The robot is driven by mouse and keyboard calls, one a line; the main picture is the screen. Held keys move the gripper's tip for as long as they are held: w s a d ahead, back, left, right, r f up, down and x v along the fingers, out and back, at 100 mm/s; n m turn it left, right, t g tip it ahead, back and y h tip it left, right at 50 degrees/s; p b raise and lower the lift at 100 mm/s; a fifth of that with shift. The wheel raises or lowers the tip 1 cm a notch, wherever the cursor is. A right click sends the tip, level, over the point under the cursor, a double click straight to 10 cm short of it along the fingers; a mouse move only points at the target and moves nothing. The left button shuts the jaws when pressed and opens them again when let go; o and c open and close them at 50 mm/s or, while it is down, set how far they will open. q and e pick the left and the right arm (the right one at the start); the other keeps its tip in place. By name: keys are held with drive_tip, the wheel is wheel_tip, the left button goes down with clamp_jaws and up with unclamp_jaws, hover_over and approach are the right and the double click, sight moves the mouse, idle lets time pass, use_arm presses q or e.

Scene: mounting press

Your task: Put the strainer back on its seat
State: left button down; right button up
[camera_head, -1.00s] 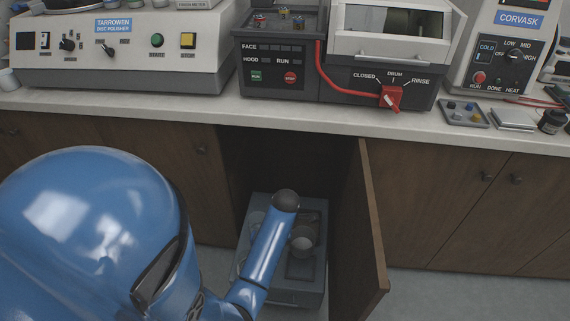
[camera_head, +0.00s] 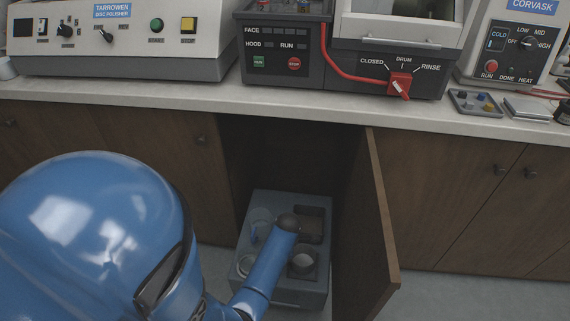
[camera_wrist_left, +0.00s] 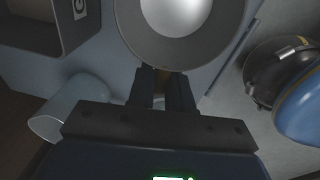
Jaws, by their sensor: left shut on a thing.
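The strainer seems to be the round cup with a grey rim and pale inside (camera_wrist_left: 180,45), cut off by the top edge of the left wrist view. My left gripper (camera_wrist_left: 165,82) is shut at its near side, with a small tan part between the fingers. My left fingers are hidden behind my arm there. My right gripper is out of view.
The open cabinet door (camera_head: 372,225) stands close on the right, with the counter edge (camera_head: 300,117) above.

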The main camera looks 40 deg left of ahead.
use_arm(q)
drive_tip(key=shift+f, duration=0.15)
drive_tip(key=c, duration=1)
unclamp_jaws()
drive_tip(key=shift+c, duration=0.2)
wheel_tip(320, 180, up, 12)
drive_tip(key=d+p, duration=0.1)
drive_tip(key=p, duration=0.4)
drive_tip(key=s+d+m+t, duration=0.5)
drive_tip(key=d+m+t, duration=0.25)
drive_tip(key=m, duration=0.45)
drive_tip(key=s+d+r+m+t, duration=0.1)
drive_tip(key=s+r+m+t, duration=0.2)
drive_tip(key=r, duration=0.3)
drive_tip(key=s+d+r+m+t, duration=0.2)
drive_tip(key=s+r+m+t, duration=0.1)
drive_tip(key=r, duration=0.4)
drive_tip(key=s+d+r+m+t+h, duration=0.1)
drive_tip(key=s+d+r+m+t, duration=0.1)
drive_tip(key=s+r+m, duration=0.3)
wheel_tip(320, 180, up, 2)
drive_tip(key=shift+s+r+m+t, duration=0.1)
drive_tip(key=shift+s+m+t, duration=0.1)
drive_tip(key=shift+m+t, duration=0.75)
